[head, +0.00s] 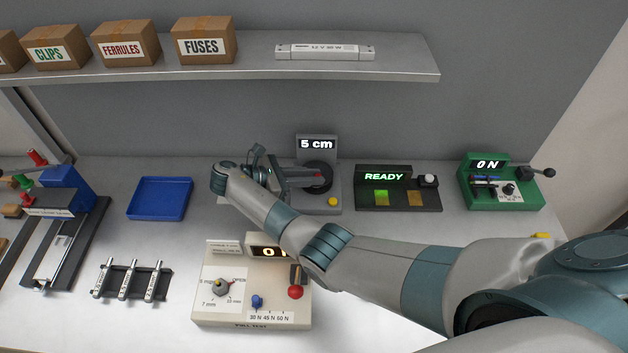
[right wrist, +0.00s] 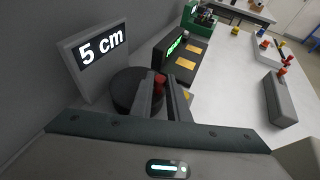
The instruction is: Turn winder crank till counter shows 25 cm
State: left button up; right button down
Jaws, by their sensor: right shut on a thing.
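The winder (head: 334,205) stands at the back middle of the table, with a dark round disc (head: 327,170) on it. Its counter (head: 317,144) reads 5 cm, and the right wrist view shows the same reading (right wrist: 101,45). The crank's red knob (right wrist: 158,79) sits at the disc. My right gripper (head: 312,178) reaches in from the left of the winder and is shut on the red crank knob; its fingers stand on either side of the knob in the right wrist view. My arm hides part of the winder's left side. My left gripper is not in view.
In front is a beige tester (head: 210,318). A blue tray (head: 159,215) is at left. A shelf (head: 420,72) with boxes overhangs the back.

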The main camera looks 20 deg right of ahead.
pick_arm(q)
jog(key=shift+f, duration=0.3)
pick_arm(e)
jog(key=shift+w+m+g, duration=0.1)
jog(key=shift+m+g, duration=0.2)
jog(key=c, duration=1.7)
grip_release()
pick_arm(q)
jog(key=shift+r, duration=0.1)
